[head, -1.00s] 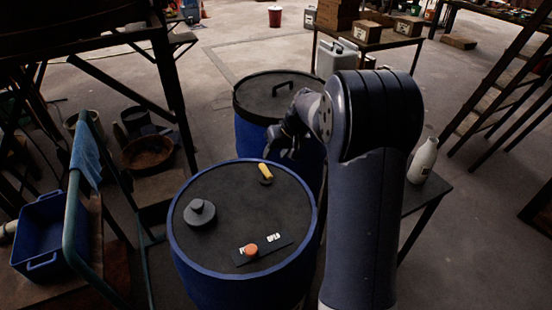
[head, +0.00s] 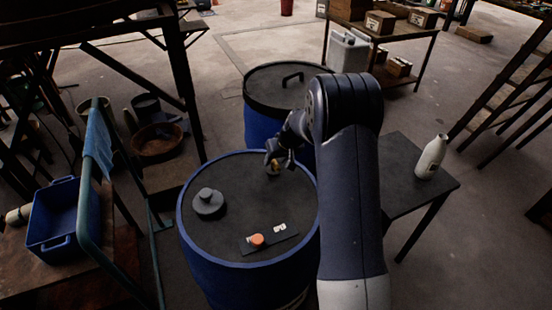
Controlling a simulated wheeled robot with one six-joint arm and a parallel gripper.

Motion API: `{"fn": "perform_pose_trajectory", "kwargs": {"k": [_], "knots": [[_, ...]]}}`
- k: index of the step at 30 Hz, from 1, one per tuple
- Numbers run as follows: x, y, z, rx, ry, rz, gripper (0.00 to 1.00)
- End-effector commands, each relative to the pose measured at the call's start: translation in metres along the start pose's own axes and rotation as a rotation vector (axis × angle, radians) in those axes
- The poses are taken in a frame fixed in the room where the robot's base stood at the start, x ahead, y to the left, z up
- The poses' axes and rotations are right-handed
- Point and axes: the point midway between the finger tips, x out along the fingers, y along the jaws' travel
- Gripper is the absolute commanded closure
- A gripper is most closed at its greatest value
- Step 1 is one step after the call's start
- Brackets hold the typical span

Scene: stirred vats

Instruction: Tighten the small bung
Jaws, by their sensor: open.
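The near blue drum (head: 187,228) has a dark top with a blue rim. A small bung (head: 273,171) sits near the far right of that top, and my gripper hides most of it. My gripper (head: 275,162) is open, with its fingers low over and around this bung; whether they touch it cannot be told. A larger grey bung (head: 208,203) with a raised round knob sits at the left of the top. An orange round knob (head: 257,240) sits on a dark label plate (head: 285,240) with white markings at the front.
A second blue drum (head: 257,127) with a black handled lid stands behind. A dark side table (head: 425,187) with a white bottle (head: 431,157) is at the right. A green rail (head: 77,215) with a blue cloth (head: 98,143) stands close on the left.

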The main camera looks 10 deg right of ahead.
Motion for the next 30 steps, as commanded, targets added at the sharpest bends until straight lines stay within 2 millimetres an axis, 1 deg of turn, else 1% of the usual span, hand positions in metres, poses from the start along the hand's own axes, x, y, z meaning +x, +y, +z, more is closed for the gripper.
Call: {"fn": "perform_pose_trajectory", "kwargs": {"k": [7, 22, 30], "knots": [[0.0005, -0.0001, 0.0000, 0.000, 0.000, 0.000, 0.59], [0.0003, 0.0000, 0.0002, 0.001, 0.000, -0.001, 1.00], [0.0003, -0.0004, 0.0005, 0.017, 0.003, 0.006, 1.00]]}}
